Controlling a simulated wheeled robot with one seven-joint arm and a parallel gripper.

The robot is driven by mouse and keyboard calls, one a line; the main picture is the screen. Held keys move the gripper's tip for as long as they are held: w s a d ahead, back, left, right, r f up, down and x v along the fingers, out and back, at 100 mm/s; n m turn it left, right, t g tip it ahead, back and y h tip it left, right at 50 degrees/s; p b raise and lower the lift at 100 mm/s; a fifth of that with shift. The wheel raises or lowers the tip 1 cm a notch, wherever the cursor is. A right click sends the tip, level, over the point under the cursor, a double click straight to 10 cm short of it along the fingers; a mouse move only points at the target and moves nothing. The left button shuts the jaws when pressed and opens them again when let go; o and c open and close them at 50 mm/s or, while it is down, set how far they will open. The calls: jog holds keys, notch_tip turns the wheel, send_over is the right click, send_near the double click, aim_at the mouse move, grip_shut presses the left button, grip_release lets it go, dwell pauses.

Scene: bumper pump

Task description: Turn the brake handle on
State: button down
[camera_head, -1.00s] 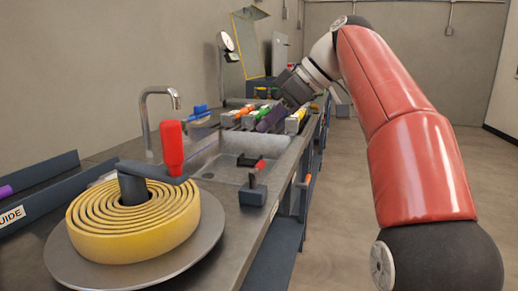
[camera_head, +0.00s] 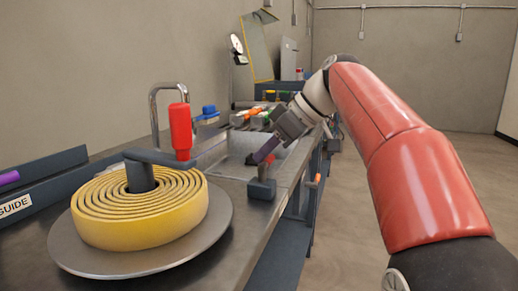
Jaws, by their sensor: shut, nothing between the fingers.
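The brake handle appears to be the small red lever (camera_head: 268,169) on a dark block (camera_head: 262,189) at the counter's front edge, just right of the hose reel. My gripper (camera_head: 264,151) has dark purplish fingers, shut and empty, pointing down and left. Its fingertips are at the top of the lever in the picture and partly hide it. I cannot tell whether they touch it. The yellow coiled hose (camera_head: 140,212) sits on a round grey plate (camera_head: 75,262). A dark crank with an upright red grip (camera_head: 180,130) stands over the coil.
A metal sink (camera_head: 225,165) with a curved tap (camera_head: 153,112) lies behind the lever. Several coloured items (camera_head: 262,117) stand farther along the counter. A dark rail with a GUIDE label (camera_head: 14,207) is at left.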

jog(key=shift+d+m+t+b, duration=0.35)
jog(key=shift+m+t, duration=0.15)
jog(key=shift+m, duration=0.3)
jog(key=m+t+h, duration=0.1)
jog(key=d+m+t+h+b, duration=0.1)
jog(key=m, duration=0.1)
jog(key=shift+s, duration=0.4)
jog(key=m+h, duration=0.1)
jog(key=m+t+h, duration=0.1)
jog(key=m, duration=0.1)
jog(key=s+m+t, duration=0.1)
jog(key=m, duration=0.1)
jog(key=shift+d+h, duration=0.4)
jog(key=m+h, duration=0.1)
jog(key=s+m+h+p, duration=0.1)
jog(key=m+h, duration=0.1)
jog(key=m, duration=0.1)
jog(key=shift+s+d+t, duration=0.2)
jog(key=shift+d+t, duration=0.1)
jog(key=shift+s+p, duration=0.35)
jog(key=shift+s, duration=0.35)
